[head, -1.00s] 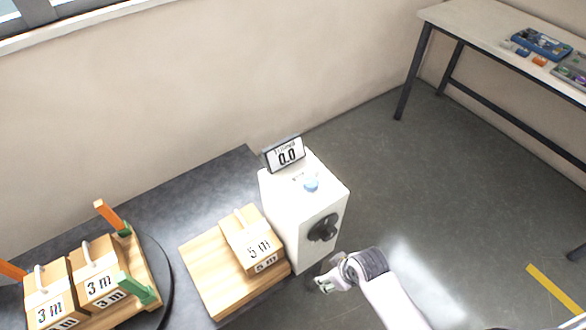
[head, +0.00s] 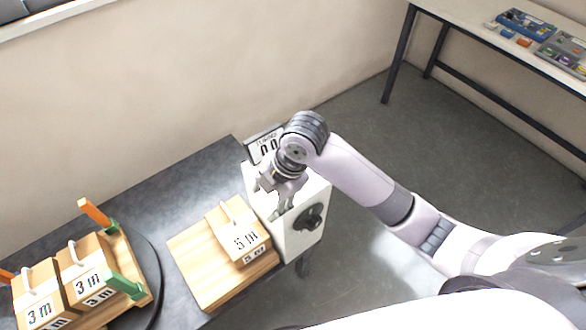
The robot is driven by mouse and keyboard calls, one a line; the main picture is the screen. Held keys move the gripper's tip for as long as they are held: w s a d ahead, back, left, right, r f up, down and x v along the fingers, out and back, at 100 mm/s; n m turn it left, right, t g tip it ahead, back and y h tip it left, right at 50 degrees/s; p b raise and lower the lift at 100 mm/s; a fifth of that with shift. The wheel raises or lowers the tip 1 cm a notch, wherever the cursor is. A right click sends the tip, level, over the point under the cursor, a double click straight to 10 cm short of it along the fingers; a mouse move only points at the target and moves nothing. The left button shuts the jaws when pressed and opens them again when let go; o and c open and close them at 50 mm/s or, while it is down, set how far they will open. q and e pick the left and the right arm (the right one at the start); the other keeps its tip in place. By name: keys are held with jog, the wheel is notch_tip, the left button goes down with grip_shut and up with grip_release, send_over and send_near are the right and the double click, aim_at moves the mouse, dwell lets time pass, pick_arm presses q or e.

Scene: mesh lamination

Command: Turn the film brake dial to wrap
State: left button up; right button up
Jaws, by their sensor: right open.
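The film brake unit is a white box (head: 297,238) standing at the right end of the dark table. A black dial (head: 310,218) is on its right-hand face, and a display (head: 264,145) stands at its back, partly covered by my arm. My right gripper (head: 270,202) is open and points down over the top of the white box, its fingers close to the top face. The blue knob on top is hidden behind the gripper. Whether the fingers touch anything is not clear. My left gripper is out of view.
A wooden board (head: 204,270) with a box marked 5 m (head: 238,236) lies left of the white box. Further left, boxes marked 3 m (head: 88,270) sit on a round turntable with orange and green posts. A bench (head: 478,28) stands at the back right.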

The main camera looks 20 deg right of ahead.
jog(key=w+d+r+n+g+h, duration=0.1)
jog(key=w+d+r+n+h, duration=0.1)
jog(key=w+d+r+n, duration=0.35)
jog(key=w+d+r+n+g+h, duration=0.1)
jog(key=w+d+r+n, duration=0.2)
jog(key=r+n, duration=0.4)
jog(key=shift+m, duration=0.65)
jog(key=f+p, duration=0.1)
jog(key=f, duration=0.4)
jog(key=f+p, duration=0.1)
jog(key=f, duration=0.5)
jog(key=f+p, duration=0.1)
jog(key=f, duration=0.4)
jog(key=shift+s+a+f, duration=0.1)
jog(key=shift+s+f, duration=0.15)
jog(key=shift+c, duration=0.2)
jog(key=c, duration=1.1)
jog(key=shift+p, duration=0.3)
